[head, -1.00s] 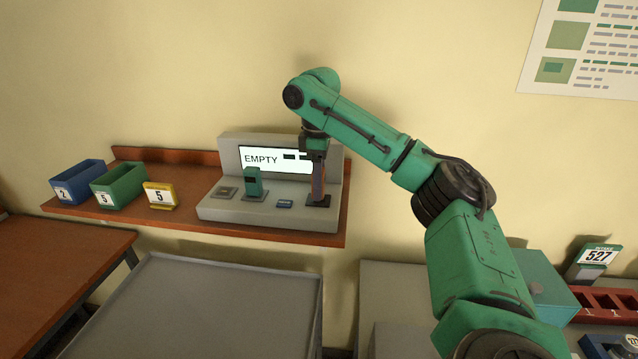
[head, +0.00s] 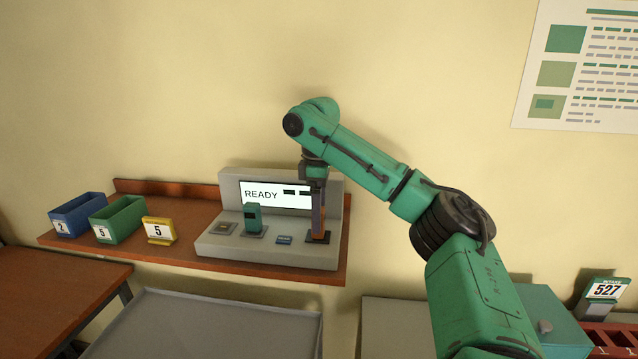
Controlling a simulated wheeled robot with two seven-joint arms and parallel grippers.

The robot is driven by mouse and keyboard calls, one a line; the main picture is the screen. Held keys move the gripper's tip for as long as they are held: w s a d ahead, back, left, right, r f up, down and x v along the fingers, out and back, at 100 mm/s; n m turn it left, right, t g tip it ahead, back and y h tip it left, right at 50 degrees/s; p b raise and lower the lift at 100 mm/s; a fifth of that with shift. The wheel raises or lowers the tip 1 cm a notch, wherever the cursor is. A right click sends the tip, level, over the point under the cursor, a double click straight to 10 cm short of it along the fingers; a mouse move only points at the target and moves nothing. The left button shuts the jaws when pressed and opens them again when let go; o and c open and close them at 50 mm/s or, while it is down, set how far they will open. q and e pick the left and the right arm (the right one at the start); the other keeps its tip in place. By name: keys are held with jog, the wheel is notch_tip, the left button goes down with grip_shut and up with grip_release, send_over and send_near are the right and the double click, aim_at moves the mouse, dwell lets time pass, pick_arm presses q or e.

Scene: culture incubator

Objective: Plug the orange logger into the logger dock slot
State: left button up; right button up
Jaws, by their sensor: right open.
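The orange logger (head: 319,221) stands upright in the right slot of the grey logger dock (head: 215,246). The dock's screen (head: 262,194) reads "READY". My right gripper (head: 318,208) is open, its fingers pointing down around the upper part of the logger and hiding much of it. I cannot tell whether the fingers touch it. My left gripper is out of view.
The dock sits on a brown wall shelf (head: 190,240) with a blue bin (head: 77,215), a green bin (head: 118,219) and a yellow "5" sign (head: 159,230).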

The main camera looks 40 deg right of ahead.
notch_tip(320, 180, up, 12)
dwell(0.3)
jog(key=shift+f, duration=0.1)
dwell(0.4)
